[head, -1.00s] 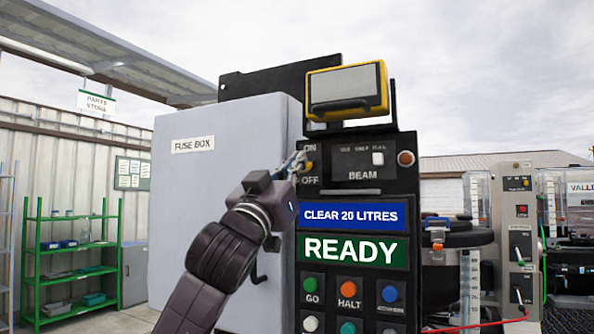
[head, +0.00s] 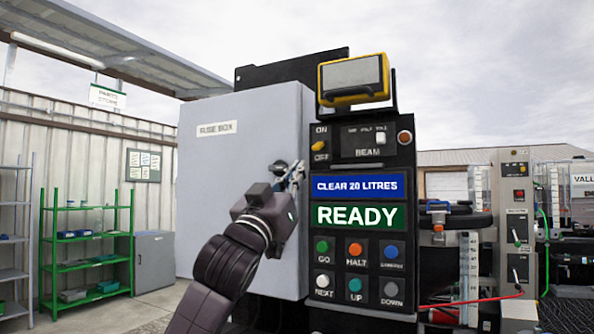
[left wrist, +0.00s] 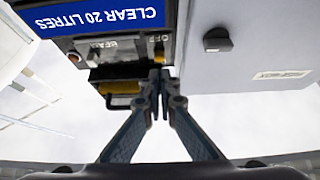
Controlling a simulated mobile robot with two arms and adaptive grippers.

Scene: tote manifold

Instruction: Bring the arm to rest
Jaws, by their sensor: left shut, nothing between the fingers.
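My left gripper (head: 298,168) is shut and empty. In the head view its fingertips are just left of the control panel's ON/OFF switch (head: 318,146), in front of the fuse box's right edge. The switch has a yellow lever and shows uncovered, with a gap between it and the fingertips in the picture. In the left wrist view, which is upside down, the closed fingertips (left wrist: 160,76) point at the panel and the yellow-trimmed display (left wrist: 120,88). My right gripper is not in view.
The grey fuse box (head: 225,215) stands close behind my left arm. The black panel shows a READY sign (head: 359,216) above several coloured buttons, with a yellow display (head: 353,78) on top. Green shelving (head: 88,262) stands at the left, with open ground before it.

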